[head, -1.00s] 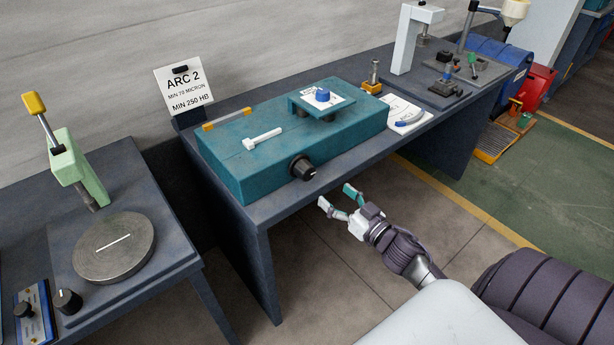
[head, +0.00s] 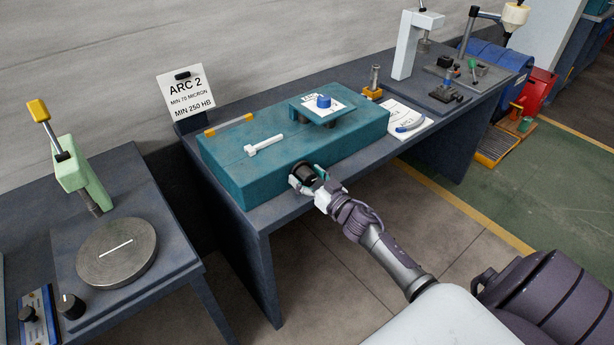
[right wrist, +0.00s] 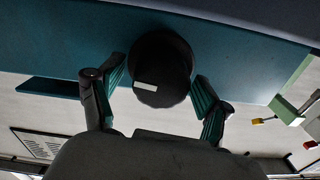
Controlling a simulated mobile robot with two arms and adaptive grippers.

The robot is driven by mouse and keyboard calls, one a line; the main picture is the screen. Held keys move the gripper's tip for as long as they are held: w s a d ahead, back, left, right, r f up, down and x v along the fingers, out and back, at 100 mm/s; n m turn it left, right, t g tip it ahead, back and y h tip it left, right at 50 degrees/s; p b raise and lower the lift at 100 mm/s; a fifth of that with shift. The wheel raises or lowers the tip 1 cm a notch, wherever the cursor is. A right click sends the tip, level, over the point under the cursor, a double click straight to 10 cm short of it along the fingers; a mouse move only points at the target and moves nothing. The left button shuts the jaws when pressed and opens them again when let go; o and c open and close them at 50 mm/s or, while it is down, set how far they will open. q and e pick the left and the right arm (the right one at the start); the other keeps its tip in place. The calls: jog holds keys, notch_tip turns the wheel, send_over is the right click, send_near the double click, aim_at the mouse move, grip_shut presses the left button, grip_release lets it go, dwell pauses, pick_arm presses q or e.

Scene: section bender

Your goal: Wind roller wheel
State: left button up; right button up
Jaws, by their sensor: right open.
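The teal section bender (head: 280,145) stands on a dark bench. A black wheel (head: 302,172) is on its front face; I take it for the roller wheel. My right gripper (head: 306,179) is at the wheel, with its fingers on either side and partly hiding it. In the right wrist view the wheel (right wrist: 160,70), with a white mark on its face, sits between the two teal-padded fingers of the open gripper (right wrist: 155,95). Gaps show between fingers and wheel. My left gripper is not in view.
The bender carries a blue-knobbed plate (head: 322,105) and a white T-shaped bar (head: 264,145). An "ARC 2" sign (head: 187,93) stands behind it. A left bench holds a round metal disc (head: 117,251) and a small black knob (head: 71,305). The floor before the bench is clear.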

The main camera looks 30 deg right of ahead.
jog(key=c, duration=1.2)
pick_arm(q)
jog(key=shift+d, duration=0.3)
pick_arm(e)
jog(key=shift+o, duration=0.2)
jog(key=shift+n, duration=0.3)
jog(key=n, duration=0.4)
jog(key=shift+a+n+b, duration=0.1)
jog(key=shift+n+b, duration=0.2)
jog(key=n+b, duration=0.1)
jog(key=n, duration=0.3)
jog(key=shift+a+f, duration=0.1)
jog(key=shift+f, duration=0.05)
jog(key=n+b, duration=0.1)
jog(key=n, duration=0.4)
jog(key=shift+f+n+b, duration=0.1)
jog(key=shift+n+b, duration=0.25)
jog(key=shift+n, duration=0.05)
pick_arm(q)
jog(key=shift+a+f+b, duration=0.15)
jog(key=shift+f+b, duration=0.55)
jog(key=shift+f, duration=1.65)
pick_arm(e)
jog(key=shift+a+f+n, duration=0.1)
jog(key=shift+n, duration=2.1)
